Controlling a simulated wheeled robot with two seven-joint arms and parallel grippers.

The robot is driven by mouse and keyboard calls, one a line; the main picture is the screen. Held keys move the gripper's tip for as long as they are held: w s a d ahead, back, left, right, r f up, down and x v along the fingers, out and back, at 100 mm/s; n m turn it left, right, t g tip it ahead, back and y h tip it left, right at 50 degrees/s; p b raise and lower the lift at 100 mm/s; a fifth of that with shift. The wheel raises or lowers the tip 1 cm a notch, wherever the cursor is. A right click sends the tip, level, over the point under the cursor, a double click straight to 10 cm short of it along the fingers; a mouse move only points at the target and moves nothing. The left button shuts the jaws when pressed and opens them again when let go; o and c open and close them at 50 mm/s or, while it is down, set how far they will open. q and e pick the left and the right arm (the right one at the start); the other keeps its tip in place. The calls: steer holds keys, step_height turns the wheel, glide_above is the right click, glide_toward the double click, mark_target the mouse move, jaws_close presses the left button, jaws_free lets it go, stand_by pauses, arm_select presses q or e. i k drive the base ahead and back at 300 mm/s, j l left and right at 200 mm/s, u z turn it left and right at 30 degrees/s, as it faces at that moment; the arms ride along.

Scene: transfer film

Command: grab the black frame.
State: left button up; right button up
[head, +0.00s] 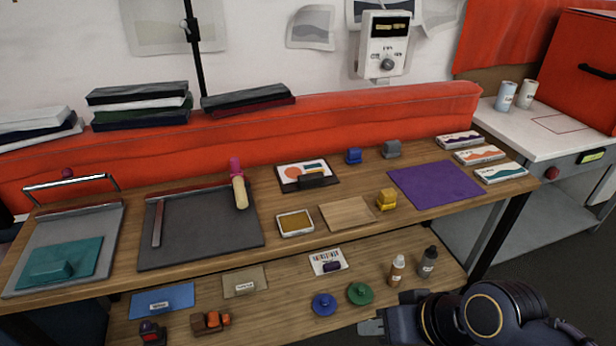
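A black frame (332,184) with a white sheet printed in orange and blue lies at the back middle of the upper wooden table. A dark block sits on its front part. My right gripper (368,328) shows at the bottom edge, low and in front of the table, well apart from the frame. Only a small grey part of its tip shows, and I cannot tell whether it is open. My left gripper is not in view.
The table (285,258) also bears a dark grey board (205,235), a gold-filled tray (295,223), a wooden board (347,213), a yellow block (386,199) and a purple sheet (435,183). The lower shelf (250,312) holds bottles and discs. A red barrier (300,132) stands behind.

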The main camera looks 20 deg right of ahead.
mark_target(313, 175)
steer(key=u, duration=0.65)
steer(key=l+u, duration=0.8)
steer(key=u, duration=0.2)
steer(key=k+l+u, duration=0.2)
steer(key=u, duration=0.25)
steer(key=l, duration=0.1)
